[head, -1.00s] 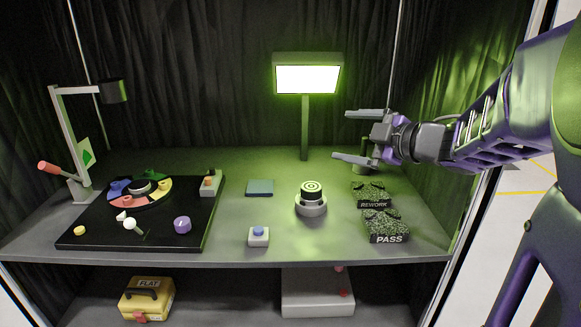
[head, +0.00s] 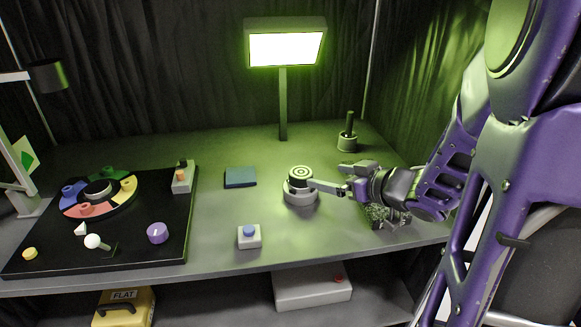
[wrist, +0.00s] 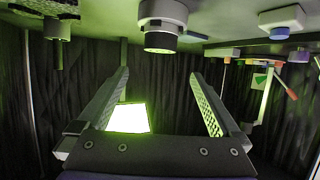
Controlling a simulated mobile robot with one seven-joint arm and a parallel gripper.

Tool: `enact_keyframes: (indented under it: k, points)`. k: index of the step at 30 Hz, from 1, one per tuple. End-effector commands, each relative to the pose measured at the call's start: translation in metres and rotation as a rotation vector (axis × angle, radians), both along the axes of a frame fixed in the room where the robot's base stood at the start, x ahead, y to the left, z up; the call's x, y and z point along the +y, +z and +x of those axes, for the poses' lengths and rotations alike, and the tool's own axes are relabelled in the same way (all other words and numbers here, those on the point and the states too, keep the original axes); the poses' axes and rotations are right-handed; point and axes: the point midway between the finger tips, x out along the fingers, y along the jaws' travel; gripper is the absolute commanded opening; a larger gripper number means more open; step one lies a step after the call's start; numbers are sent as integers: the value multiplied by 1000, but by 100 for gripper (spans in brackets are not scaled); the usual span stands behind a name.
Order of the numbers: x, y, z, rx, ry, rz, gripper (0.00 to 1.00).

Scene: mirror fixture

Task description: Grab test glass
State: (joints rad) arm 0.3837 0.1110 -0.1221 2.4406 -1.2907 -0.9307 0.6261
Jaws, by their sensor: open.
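What appears to be the test glass is a short dark cylinder (head: 300,173) with pale concentric rings on top. It sits upright on a round light base (head: 301,193) in the middle of the bench. In the wrist view, which is upside down, the cylinder (wrist: 160,42) hangs from its base (wrist: 163,12), centred just beyond the fingertips. My gripper (head: 326,188) is just right of it in the head view, one finger pointing left at it. In the wrist view my gripper (wrist: 159,76) is open, with nothing between the fingers.
A blue-button box (head: 249,237) stands front left of the cylinder and a dark flat pad (head: 240,177) behind left. A lit panel (head: 286,48) rises behind on a post. A dark peg on a round base (head: 347,141) stands back right. A black board (head: 150,250) fills the left.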

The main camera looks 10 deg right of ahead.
Motion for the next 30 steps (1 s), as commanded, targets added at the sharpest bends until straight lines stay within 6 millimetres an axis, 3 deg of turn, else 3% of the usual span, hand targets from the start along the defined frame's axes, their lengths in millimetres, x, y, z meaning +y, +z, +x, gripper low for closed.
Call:
enact_keyframes:
  k: [3, 9, 17, 25, 30]
  points:
    - [13, -15, 22, 1, 4, -1, 100]
    - [26, -25, 50, 0, 3, -1, 100]
    - [33, -34, 65, 0, 2, -3, 100]
    - [49, -51, 95, -2, 2, -2, 100]
    - [51, -52, 100, -1, 0, -2, 100]
